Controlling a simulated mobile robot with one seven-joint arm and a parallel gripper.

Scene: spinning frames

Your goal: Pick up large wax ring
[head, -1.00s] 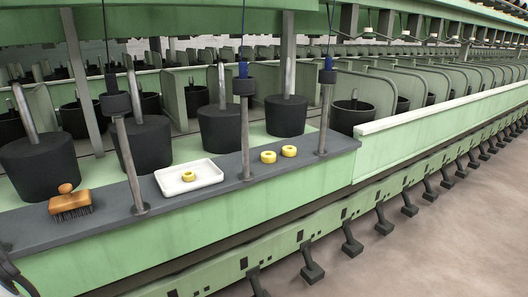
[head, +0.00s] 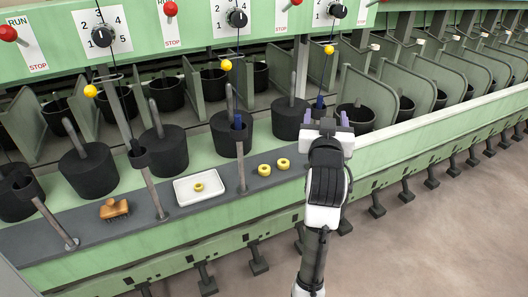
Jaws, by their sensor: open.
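Three yellow wax rings show in the head view. One ring (head: 264,170) and another ring (head: 283,163) lie close together on the dark grey ledge (head: 110,233). A third, slightly smaller-looking ring (head: 199,187) lies in a white tray (head: 213,197) to their left. I cannot tell for sure which of the two ledge rings is the larger. My gripper (head: 326,117) is open, with its purplish fingers apart and nothing seen between them. It is up and to the right of the ledge rings, apart from them. My arm hides the right end of the ledge.
A wooden brush (head: 114,208) lies on the ledge at left. Upright metal posts, one (head: 241,165) between tray and rings, rise from the ledge. Black cans (head: 231,133) stand behind it. A panel with dials (head: 237,18) and red stop knobs (head: 170,8) is above.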

